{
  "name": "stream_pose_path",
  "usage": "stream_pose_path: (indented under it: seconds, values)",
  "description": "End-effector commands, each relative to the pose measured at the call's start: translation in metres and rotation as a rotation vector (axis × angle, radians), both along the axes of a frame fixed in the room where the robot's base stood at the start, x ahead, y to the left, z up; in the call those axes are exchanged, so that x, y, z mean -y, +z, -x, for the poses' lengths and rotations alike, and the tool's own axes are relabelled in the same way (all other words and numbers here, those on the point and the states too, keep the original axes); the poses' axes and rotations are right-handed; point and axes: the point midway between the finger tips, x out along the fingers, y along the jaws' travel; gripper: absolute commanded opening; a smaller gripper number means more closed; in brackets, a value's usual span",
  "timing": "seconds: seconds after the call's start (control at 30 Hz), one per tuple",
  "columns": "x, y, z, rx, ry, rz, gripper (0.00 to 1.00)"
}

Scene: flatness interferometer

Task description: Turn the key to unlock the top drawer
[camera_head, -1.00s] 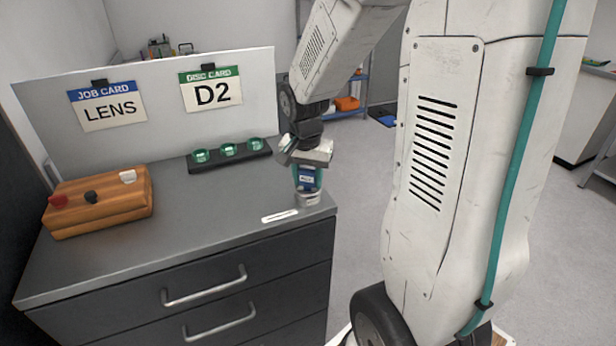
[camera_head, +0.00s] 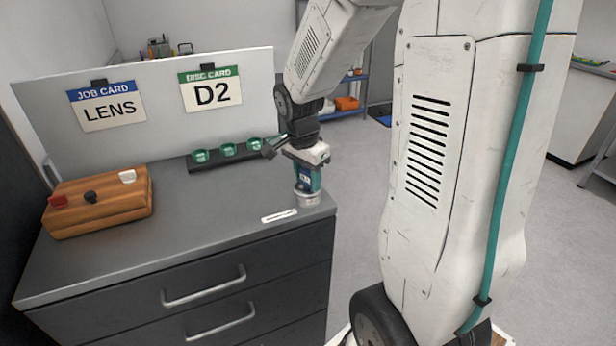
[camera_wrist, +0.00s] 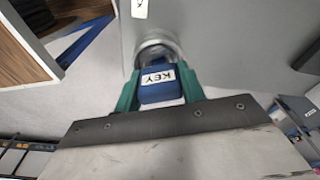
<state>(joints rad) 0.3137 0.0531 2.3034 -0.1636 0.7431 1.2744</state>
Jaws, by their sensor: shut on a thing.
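The key has a blue head with a white "KEY" label, seen in the wrist view (camera_wrist: 160,83) between the two green fingers of my gripper (camera_wrist: 160,92). My gripper is shut on the key head. In the head view my gripper (camera_head: 307,182) points down at the front right corner of the cabinet top, over a round metal lock (camera_head: 307,199). The lock also shows in the wrist view (camera_wrist: 154,50), just beyond the key. The key's shaft is hidden. The top drawer (camera_head: 215,282) is closed, with a bar handle on its front.
A white label strip (camera_head: 279,215) lies left of the lock. A wooden block with red, black and white pieces (camera_head: 100,205) stands at the left. A dark rack with green-rimmed cups (camera_head: 229,155) is at the back. A white board with LENS (camera_head: 107,107) and D2 cards stands behind.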

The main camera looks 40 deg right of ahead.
Motion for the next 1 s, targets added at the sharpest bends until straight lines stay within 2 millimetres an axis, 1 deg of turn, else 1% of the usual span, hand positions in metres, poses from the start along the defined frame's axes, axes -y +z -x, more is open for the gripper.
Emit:
stream_pose_path:
  seconds: [0.1,0.17,0.3,0.4,0.73,0.9,0.93,0.97,1.0]
  values:
    - [0.0001,0.0001,-0.0001,0.001,-0.005,0.000,0.13]
    - [0.0001,0.0001,-0.0001,0.001,-0.040,0.000,0.13]
    - [-0.0001,-0.0001,0.0003,-0.001,-0.198,0.000,0.13]
    - [0.0000,-0.0002,0.0005,-0.001,-0.277,0.000,0.13]
    - [0.0000,-0.0001,0.0008,-0.001,-0.311,0.000,0.13]
    - [0.0000,0.0000,0.0008,-0.001,-0.491,0.000,0.13]
    - [0.0000,0.0001,0.0009,0.001,-0.496,0.000,0.45]
    - [0.0000,0.0002,0.0009,0.000,-0.493,0.000,0.54]
    - [0.0000,0.0002,0.0010,0.000,-0.492,0.000,0.65]
